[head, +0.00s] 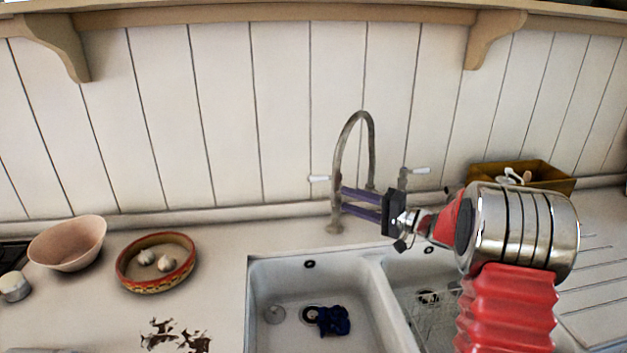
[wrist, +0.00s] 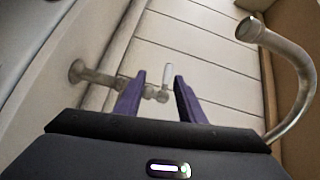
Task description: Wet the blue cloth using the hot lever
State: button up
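The blue cloth (head: 333,320) lies crumpled on the floor of the left sink basin (head: 262,275). A curved metal tap (head: 350,135) rises behind the sinks, with a white-tipped lever on its left (head: 319,178) and another on its right (head: 420,170). I see no hot marking on either. No water shows at the spout, which is also in the wrist view (wrist: 247,30). My gripper (head: 342,200) is open and empty in front of the tap, pointing left. In the wrist view, a white lever (wrist: 167,70) appears between the purple fingertips, beyond them; contact is not visible.
A pink bowl (head: 67,245) and a patterned dish (head: 130,275) holding white bulbs stand on the left counter. A right basin (head: 400,262) holds a wire rack (head: 435,315). A yellow-brown box (head: 555,180) stands at the back right. The counter left of the sink is mostly free.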

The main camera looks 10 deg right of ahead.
aim_at(312, 179)
jog(key=shift+w+d+r+n+t, duration=0.1)
jog(key=shift+w+r+n+t, duration=0.1)
jog(key=shift+r, duration=0.25)
jog(key=shift+w+d+r+n+t, duration=0.1)
jog(key=shift+r+n, duration=0.1)
jog(key=shift+r, duration=0.25)
jog(key=x, duration=1.4)
jog(key=shift+s, duration=0.1)
jog(key=shift+c, duration=0.4)
grip_shut()
